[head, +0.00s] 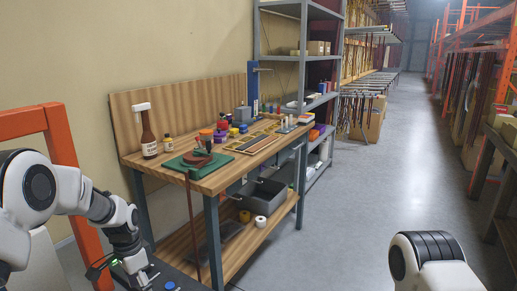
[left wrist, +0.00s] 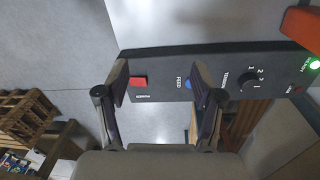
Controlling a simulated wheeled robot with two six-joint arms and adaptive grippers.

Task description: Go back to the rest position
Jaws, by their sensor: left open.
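My left arm comes in from the left in the head view, and its gripper (head: 97,268) hangs low at the lower left, small and dark there. In the left wrist view the left gripper (left wrist: 163,88) is open, with its two dark fingers apart and nothing between them that it grips. A black control panel (left wrist: 165,63) lies beyond the fingertips, with a red button (left wrist: 138,82), a blue button (left wrist: 187,83) and a dial (left wrist: 250,83). I cannot tell whether a fingertip touches it. Only a white link of my right arm shows; its gripper is out of view.
An orange frame (head: 62,135) stands at the left, close to my left arm. Grey shelves (head: 305,55) stand behind the bench. The aisle floor (head: 350,200) is clear.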

